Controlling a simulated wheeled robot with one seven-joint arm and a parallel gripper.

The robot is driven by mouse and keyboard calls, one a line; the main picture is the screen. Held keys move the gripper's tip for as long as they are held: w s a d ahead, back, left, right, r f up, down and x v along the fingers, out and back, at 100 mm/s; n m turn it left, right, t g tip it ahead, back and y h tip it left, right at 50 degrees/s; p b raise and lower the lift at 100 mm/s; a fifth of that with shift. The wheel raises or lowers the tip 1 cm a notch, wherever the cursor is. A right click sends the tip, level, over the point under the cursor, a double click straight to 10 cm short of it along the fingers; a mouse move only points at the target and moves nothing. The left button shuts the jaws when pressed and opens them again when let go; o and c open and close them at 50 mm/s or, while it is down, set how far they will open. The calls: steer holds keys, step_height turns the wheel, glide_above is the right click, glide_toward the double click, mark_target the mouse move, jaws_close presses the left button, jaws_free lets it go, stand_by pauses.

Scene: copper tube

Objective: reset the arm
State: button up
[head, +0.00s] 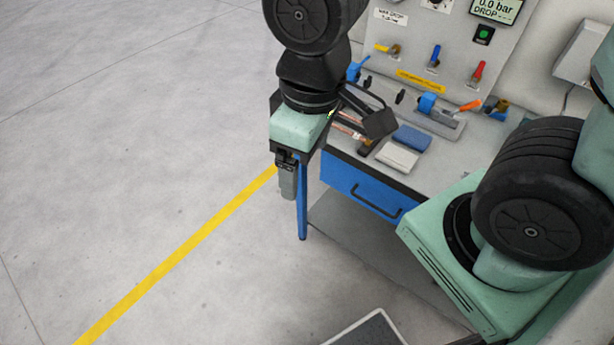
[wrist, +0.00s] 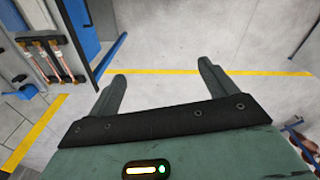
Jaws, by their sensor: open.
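My gripper (head: 287,182) hangs pointing down in the head view, in front of the left end of the workbench (head: 352,165). In the wrist view my gripper (wrist: 162,72) has its two fingers spread wide apart with nothing between them. Only grey floor and a yellow line show beyond the fingertips. My arm reaches in from the top of the head view and hides part of the bench's left end.
The bench has a blue drawer (head: 362,188), a blue block (head: 411,138) and a pale block (head: 397,156). A valve panel (head: 440,50) stands behind. Copper pipes (wrist: 50,60) show in the wrist view. The floor (head: 130,150) at left is clear.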

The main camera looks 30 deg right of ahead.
steer(key=shift+g, duration=0.4)
steer(key=s, duration=0.1)
steer(key=s+a, duration=0.1)
steer(key=s, duration=0.1)
steer(key=s+a+r, duration=0.1)
steer(key=shift+s+a, duration=0.25)
steer(key=shift+s, duration=0.05)
step_height(320, 180, down, 11)
steer(key=b, duration=1.1)
steer(key=shift+n, duration=0.3)
steer(key=shift+f, duration=0.1)
